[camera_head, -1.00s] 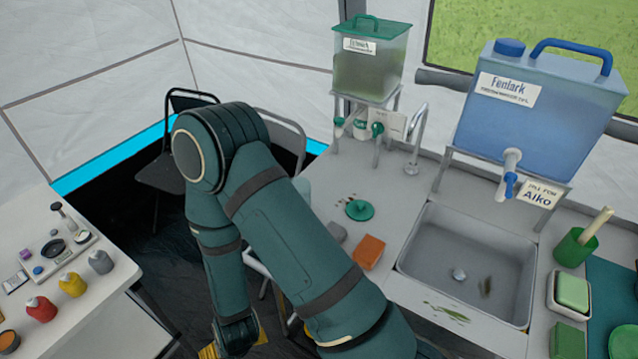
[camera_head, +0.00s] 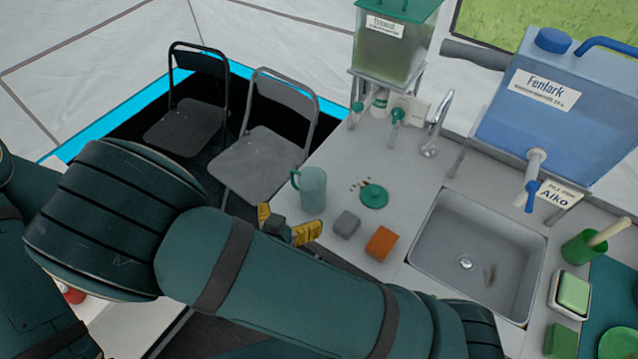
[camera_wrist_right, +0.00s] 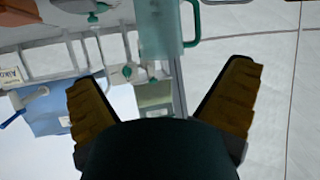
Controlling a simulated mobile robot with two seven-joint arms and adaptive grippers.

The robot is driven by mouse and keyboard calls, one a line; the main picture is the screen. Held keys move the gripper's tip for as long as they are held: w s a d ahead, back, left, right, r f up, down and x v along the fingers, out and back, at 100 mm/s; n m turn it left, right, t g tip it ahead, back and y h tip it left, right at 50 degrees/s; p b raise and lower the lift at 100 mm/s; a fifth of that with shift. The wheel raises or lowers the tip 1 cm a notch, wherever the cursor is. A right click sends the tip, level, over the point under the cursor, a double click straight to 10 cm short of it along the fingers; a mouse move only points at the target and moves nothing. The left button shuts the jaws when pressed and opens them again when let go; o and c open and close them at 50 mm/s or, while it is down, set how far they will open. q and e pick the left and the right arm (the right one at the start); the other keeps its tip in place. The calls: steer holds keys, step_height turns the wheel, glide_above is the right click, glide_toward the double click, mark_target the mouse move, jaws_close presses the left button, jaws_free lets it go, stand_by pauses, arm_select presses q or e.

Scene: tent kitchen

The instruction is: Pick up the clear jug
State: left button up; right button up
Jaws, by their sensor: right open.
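The clear jug (camera_head: 313,188), a bluish see-through cup shape with a green handle on its left, stands upright on the counter near its left edge in the head view. My right gripper (camera_head: 285,224), with yellow fingertips, is open just in front of the jug, partly hidden behind my arm. In the right wrist view the jug (camera_wrist_right: 160,28) appears upside down at the top, beyond and between the spread fingers (camera_wrist_right: 162,75), with its handle on the right. Nothing is between the fingers. My left gripper is not in view.
On the counter (camera_head: 390,165), a green lid (camera_head: 374,196), a grey block (camera_head: 346,224) and an orange block (camera_head: 381,243) lie right of the jug. The sink (camera_head: 475,250) is further right. A green-lidded dispenser (camera_head: 392,45) stands behind. Two folding chairs (camera_head: 262,160) stand left.

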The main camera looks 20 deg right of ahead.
mark_target(317, 181)
steer(key=x, duration=1.2)
steer(key=shift+w+d+f, duration=0.15)
steer(key=shift+w+f, duration=0.1)
steer(key=c, duration=1.2)
